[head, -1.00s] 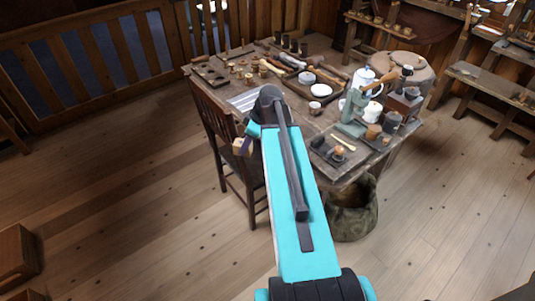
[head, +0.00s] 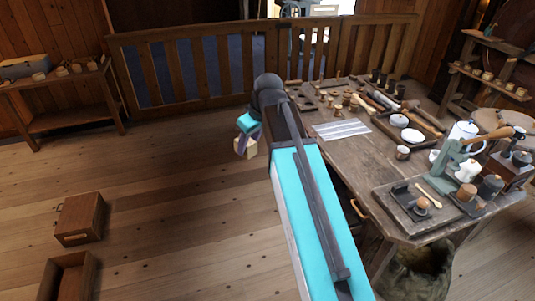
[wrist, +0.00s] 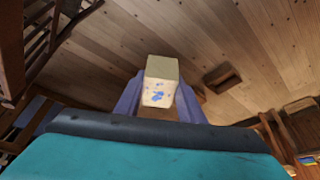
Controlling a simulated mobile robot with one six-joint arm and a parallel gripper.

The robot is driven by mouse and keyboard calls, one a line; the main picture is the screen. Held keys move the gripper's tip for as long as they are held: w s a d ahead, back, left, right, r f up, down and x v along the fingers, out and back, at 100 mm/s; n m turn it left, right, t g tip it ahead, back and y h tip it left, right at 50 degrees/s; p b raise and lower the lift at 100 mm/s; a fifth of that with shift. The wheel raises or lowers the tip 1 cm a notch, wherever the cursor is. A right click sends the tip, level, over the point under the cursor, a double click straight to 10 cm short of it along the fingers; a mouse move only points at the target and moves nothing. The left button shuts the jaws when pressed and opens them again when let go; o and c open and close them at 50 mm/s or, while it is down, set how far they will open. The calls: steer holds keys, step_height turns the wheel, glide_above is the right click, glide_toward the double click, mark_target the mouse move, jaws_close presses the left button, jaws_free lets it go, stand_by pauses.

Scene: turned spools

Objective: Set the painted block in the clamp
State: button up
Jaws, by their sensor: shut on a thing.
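The painted block (wrist: 160,88) is pale with blue marks on the face toward me in the wrist view. My gripper (wrist: 160,100) is shut on it, with a purple finger on each side. In the head view the block (head: 245,147) hangs below my gripper (head: 243,137), over open floor left of the table. No clamp is certain. A green metal device (head: 443,178) with a wooden handle stands at the table's right, and a small dark fixture (head: 401,188) sits on a board left of it. Both are well apart from the block.
The wooden table (head: 350,160) carries tools, spools, cups and a white kettle (head: 462,136). A railing (head: 200,65) runs behind. A wooden box (head: 80,218) lies on the floor at left, and a low bench (head: 65,105) stands beyond. The floor between is clear.

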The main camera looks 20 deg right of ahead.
steer(key=shift+s+a+r+m, duration=0.1)
steer(key=shift+a+r+m, duration=0.3)
steer(key=shift+a, duration=0.25)
steer(key=shift+s+a+r+m+t+h, duration=0.15)
steer(key=shift+r+m+h, duration=0.1)
steer(key=shift+m, duration=0.25)
steer(key=shift+a+r+m+t+h, duration=0.15)
steer(key=shift+r+m+h, duration=0.1)
steer(key=shift+m, duration=0.25)
steer(key=m, duration=0.2)
steer(key=m+h, duration=0.1)
steer(key=shift+s+d+r, duration=0.1)
steer(key=shift+s+d, duration=0.15)
steer(key=shift+d, duration=0.05)
steer(key=shift+d, duration=0.1)
